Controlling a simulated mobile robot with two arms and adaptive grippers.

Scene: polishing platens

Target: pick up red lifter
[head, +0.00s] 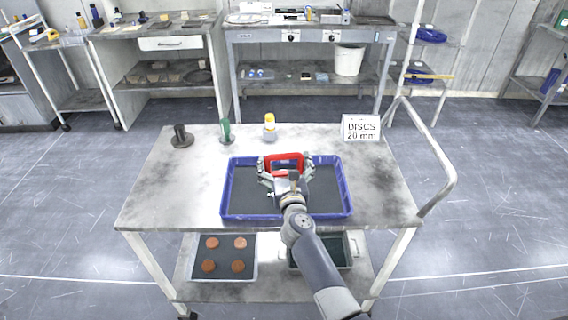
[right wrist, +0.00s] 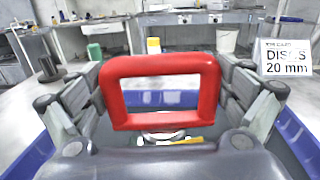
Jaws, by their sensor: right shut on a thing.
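The red lifter (head: 285,156) is a red rectangular loop handle, over the blue tray on the cart. In the right wrist view the lifter (right wrist: 160,65) stands upright between the fingers, with a pale round part and a bit of yellow partly visible below it. My right gripper (head: 286,170) reaches over the tray from the front and is shut on the lifter, one finger at each side. Whether the lifter touches the tray floor cannot be told. My left gripper is not in view.
The blue tray (head: 226,192) has a dark floor and raised walls. Behind it on the cart top (head: 150,205) stand a dark spool (head: 182,137), a green bottle (head: 225,131), a yellow-topped bottle (head: 270,128) and a "DISCS 20 mm" sign (head: 361,128). The cart's left side is clear.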

